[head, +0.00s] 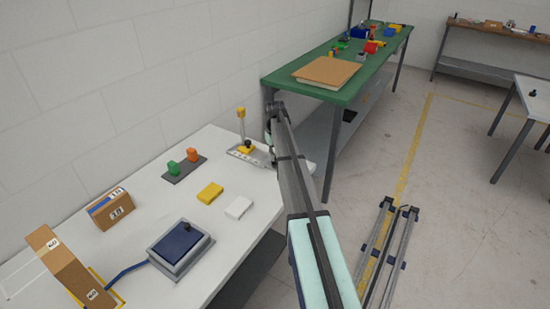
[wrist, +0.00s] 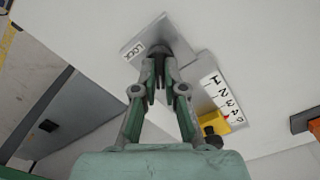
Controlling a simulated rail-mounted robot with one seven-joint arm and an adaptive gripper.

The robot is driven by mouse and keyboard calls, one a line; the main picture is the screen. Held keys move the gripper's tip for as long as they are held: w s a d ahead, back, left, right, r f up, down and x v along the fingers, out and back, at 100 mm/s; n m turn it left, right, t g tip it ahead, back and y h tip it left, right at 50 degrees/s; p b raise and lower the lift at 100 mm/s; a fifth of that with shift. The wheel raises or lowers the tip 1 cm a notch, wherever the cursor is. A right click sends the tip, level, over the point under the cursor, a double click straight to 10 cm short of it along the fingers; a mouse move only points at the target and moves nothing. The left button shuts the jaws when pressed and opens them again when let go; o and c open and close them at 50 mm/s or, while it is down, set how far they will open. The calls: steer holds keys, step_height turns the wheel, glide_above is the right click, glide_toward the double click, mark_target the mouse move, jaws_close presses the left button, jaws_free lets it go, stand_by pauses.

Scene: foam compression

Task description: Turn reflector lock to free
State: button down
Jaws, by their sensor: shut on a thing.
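A grey plate (wrist: 141,37) marked "LOCK" shows in the wrist view. My gripper (wrist: 158,68) is at this plate, with its fingertips drawn together on the reflector lock. The lock piece itself is mostly hidden between and behind the fingers, so I cannot tell its turned position. In the head view, the light-grey fixture (head: 236,154) with a yellow post (head: 241,121) stands at the far end of the white table. My arm reaches there and covers its right part; the fingertips are hard to make out in that view.
Beside the lock plate are a white numbered scale (wrist: 221,93) and a yellow block (wrist: 238,117) with a dark knob. The white table (head: 150,190) also holds a green-and-orange switch base (head: 183,166), yellow (head: 210,193) and white blocks, and a blue-topped box (head: 180,243).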

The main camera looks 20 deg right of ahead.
steer(key=n, duration=0.3)
steer(key=shift+n+b, duration=0.35)
steer(key=shift+n, duration=0.05)
steer(key=shift+n+b, duration=0.3)
steer(key=shift+n, duration=1.4)
steer(key=c, duration=1.2)
jaws_free()
steer(key=shift+c, duration=0.2)
step_height(320, 180, up, 12)
